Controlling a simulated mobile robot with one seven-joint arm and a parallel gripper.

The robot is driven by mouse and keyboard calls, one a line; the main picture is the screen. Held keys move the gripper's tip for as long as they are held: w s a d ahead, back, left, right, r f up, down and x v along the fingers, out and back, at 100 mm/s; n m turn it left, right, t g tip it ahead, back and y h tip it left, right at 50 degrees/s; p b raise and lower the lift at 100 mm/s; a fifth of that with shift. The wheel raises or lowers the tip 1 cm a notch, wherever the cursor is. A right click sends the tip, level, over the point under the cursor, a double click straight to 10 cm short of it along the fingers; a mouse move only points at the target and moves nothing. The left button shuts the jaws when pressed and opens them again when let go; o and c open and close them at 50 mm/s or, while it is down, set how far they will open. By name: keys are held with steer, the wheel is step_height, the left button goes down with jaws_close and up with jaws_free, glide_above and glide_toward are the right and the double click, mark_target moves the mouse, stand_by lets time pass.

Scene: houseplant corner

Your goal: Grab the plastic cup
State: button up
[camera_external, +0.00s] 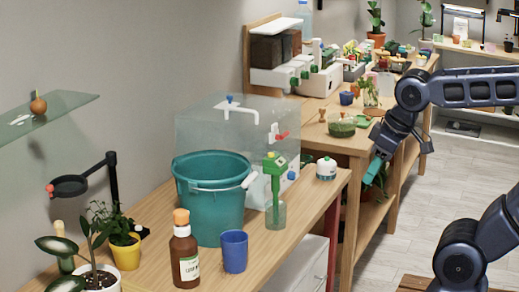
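A blue cup (234,253) stands upright on the near wooden table, right of a brown bottle and in front of a teal bucket. A second, smaller blue cup (347,98) stands on the farther table. I cannot tell which of them is plastic. My gripper (372,172) has green fingers and points downward beside the farther table's front edge, well right of and behind the nearer blue cup. It touches neither cup. Whether its fingers are open or shut is not clear at this size.
The teal bucket (211,195), brown bottle (185,255), green-handled tool in a glass jar (276,214) and white jar (326,169) stand around the near cup. Potted plants (124,249) fill the table's left end. Bare tabletop lies right of the cup.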

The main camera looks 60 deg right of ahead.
steer(key=o, duration=1.1)
steer(key=shift+o, duration=0.2)
steer(key=shift+w, duration=0.1)
steer(key=n+g, duration=0.5)
steer(key=n, duration=1.4)
glide_above(235, 251)
steer(key=w+d, duration=0.1)
steer(key=d, duration=0.2)
step_height(235, 251, down, 20)
steer(key=shift+a+f, duration=0.1)
steer(key=shift+f, duration=2.8)
steer(key=shift+w+f, duration=0.2)
steer(key=shift+f, duration=1.05)
steer(key=shift+w+f, duration=0.15)
steer(key=shift+f, duration=1.05)
